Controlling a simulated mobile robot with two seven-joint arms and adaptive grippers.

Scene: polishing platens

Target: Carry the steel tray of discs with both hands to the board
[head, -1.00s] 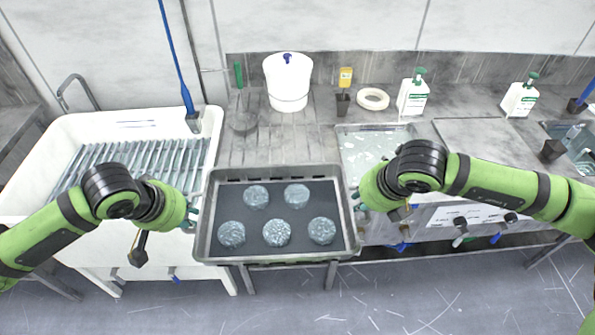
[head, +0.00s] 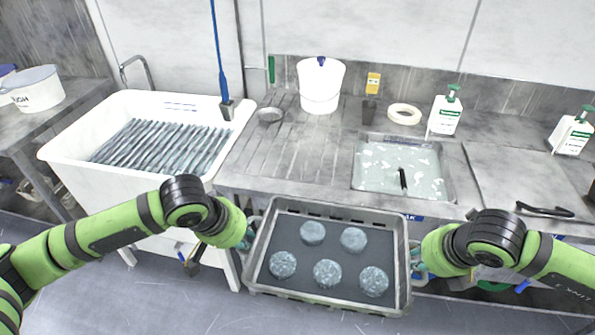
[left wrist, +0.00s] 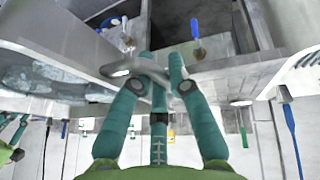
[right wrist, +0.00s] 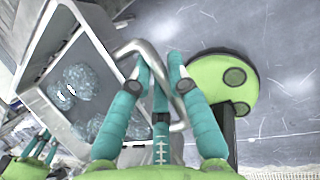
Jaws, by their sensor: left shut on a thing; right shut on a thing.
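The steel tray (head: 333,252) is a grey shallow rectangle with a dark lining, held level in front of the counter in the head view. Several round, speckled grey-blue discs (head: 327,273) lie flat in it in two rows. My left gripper (head: 248,234) is shut on the tray's left handle; the left wrist view shows the fingers on the bent metal bar (left wrist: 140,68). My right gripper (head: 417,262) is shut on the right handle (right wrist: 150,52), beside the tray wall. A ribbed drainboard (head: 265,160) is on the counter behind the tray; I cannot tell whether it is the task's board.
A white sink (head: 75,150) with a ribbed rack stands left. On the counter are a white bucket (head: 320,88), a tape ring (head: 404,114), pump bottles (head: 445,114) and a shallow basin (head: 375,172). A side table (head: 50,115) holds a white tub (head: 38,90). Floor shows at lower left.

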